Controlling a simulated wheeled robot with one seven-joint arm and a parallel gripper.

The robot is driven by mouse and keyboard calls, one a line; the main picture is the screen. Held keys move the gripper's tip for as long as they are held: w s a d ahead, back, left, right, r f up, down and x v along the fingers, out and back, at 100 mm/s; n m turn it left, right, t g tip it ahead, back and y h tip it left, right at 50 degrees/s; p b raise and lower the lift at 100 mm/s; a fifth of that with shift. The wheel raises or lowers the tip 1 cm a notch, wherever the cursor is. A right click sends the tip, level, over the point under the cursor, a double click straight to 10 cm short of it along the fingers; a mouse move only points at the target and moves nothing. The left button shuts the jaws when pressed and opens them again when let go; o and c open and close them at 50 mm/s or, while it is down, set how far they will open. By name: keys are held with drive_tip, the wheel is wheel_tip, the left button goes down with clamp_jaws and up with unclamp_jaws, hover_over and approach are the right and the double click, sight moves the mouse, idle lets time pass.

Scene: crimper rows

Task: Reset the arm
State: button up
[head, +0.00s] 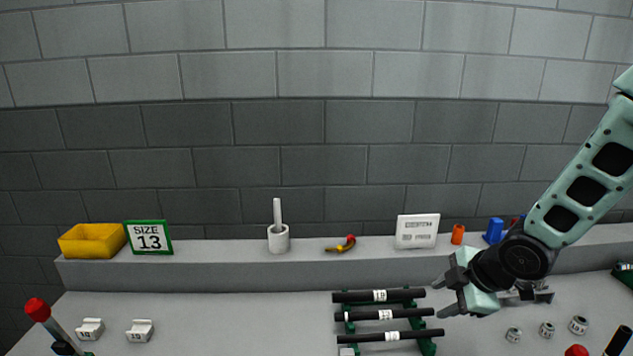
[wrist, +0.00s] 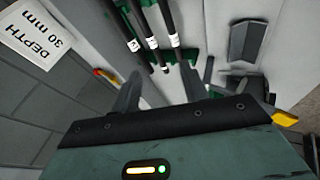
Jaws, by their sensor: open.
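My gripper (head: 442,298) hangs at the right of the head view, just right of a green rack (head: 428,347) holding three black rods with white labels. Its jaws are apart with nothing between them. The arm reaches down to it from the upper right. In the wrist view the two grey fingers of my gripper (wrist: 158,75) are spread and empty. The black rods (wrist: 150,35) show beyond them at the top. The label on the top rod (head: 380,296) is too small to read surely.
A raised ledge (head: 220,258) along the wall bears a yellow bin (head: 92,241), a SIZE 13 sign (head: 149,237), a white pot (head: 278,239) and a white card (head: 417,231). White numbered blocks (head: 140,331) stand front left; small grey cylinders (head: 547,328) stand right.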

drive_tip(key=s+a+r+m+g+h, duration=0.1)
drive_tip(key=s+a+r+m, duration=0.2)
drive_tip(key=s, duration=0.5)
drive_tip(key=s+a+r+m+g, duration=0.2)
drive_tip(key=s+a, duration=0.4)
drive_tip(key=s, duration=0.3)
drive_tip(key=s+a+r+m+g+h, duration=0.1)
drive_tip(key=s+a+r+m, duration=0.3)
drive_tip(key=s, duration=0.4)
drive_tip(key=shift+s+a+r+g+h, duration=0.2)
drive_tip(key=shift+r+g+h, duration=0.15)
drive_tip(key=shift+g, duration=0.35)
